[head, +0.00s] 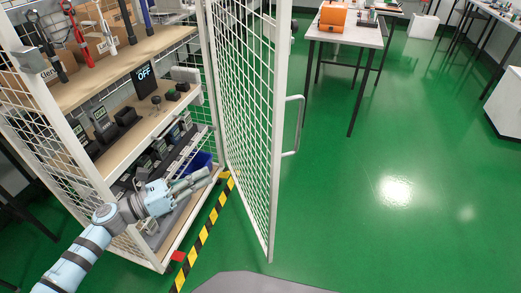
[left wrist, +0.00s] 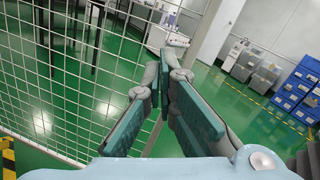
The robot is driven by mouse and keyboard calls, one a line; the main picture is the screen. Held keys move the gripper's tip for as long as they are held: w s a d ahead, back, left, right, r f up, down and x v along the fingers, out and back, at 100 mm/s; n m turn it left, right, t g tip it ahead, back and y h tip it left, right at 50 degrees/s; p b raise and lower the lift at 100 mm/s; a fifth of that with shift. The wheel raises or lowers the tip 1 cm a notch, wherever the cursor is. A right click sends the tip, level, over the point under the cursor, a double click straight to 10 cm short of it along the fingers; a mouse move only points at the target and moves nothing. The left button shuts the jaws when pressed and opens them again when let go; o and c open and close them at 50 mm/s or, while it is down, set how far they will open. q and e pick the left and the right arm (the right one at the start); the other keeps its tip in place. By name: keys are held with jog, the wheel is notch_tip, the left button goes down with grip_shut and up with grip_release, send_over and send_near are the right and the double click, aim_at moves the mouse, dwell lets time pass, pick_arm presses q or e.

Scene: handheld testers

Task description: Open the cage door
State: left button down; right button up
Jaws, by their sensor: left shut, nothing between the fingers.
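The cage door (head: 252,130) is a white wire-mesh panel in a white frame. In the head view it stands swung out from the cage, with a gap between its free edge and the shelves. Its D-shaped handle (head: 299,126) is on the right face of the free edge. My left gripper (head: 208,176) is shut and empty, on the shelf side of the door, pointing toward the mesh. Whether it touches the mesh is unclear. In the left wrist view the shut fingers (left wrist: 168,62) lie in front of the door's edge, with mesh (left wrist: 70,85) at left.
The cage shelves (head: 130,70) hold tools and handheld testers. A blue bin (head: 199,162) sits low behind my gripper. Yellow-black tape (head: 205,232) marks the floor at the opening.

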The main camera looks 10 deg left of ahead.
aim_at(271, 159)
pick_arm(q)
jog(key=s+d+r+m+g+h, duration=0.2)
jog(key=d+r+m+g, duration=0.1)
jog(key=m, duration=0.3)
jog(key=x, duration=1.3)
jog(key=shift+w+d, duration=0.15)
